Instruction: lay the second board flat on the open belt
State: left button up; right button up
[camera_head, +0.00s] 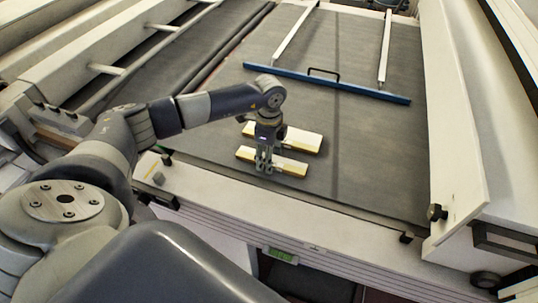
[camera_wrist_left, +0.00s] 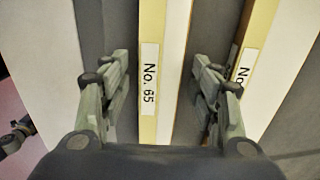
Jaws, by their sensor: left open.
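Two pale boards with yellow edges lie parallel on the grey belt (camera_head: 375,150). The nearer board (camera_head: 291,168) is labelled No. 65 and also shows in the left wrist view (camera_wrist_left: 174,60). The farther board (camera_head: 304,141) appears at the right of the wrist view (camera_wrist_left: 284,65), its label partly hidden by a finger. My left gripper (camera_head: 264,163) points down over the nearer board. In the wrist view the left gripper (camera_wrist_left: 160,75) is open, one finger on each side of No. 65, with gaps visible on both sides. My right gripper is not in view.
A blue bar (camera_head: 330,84) with a black handle and two white rods crosses the belt beyond the boards. White side walls (camera_head: 455,120) and a pale front frame (camera_head: 300,222) border the belt. The belt's right part is clear.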

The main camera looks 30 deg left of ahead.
pick_arm(q)
jog(key=shift+r, duration=0.1)
jog(key=shift+r, duration=0.15)
notch_tip(320, 180, up, 12)
jog(key=b, duration=0.2)
jog(key=shift+b, duration=0.3)
dwell(0.5)
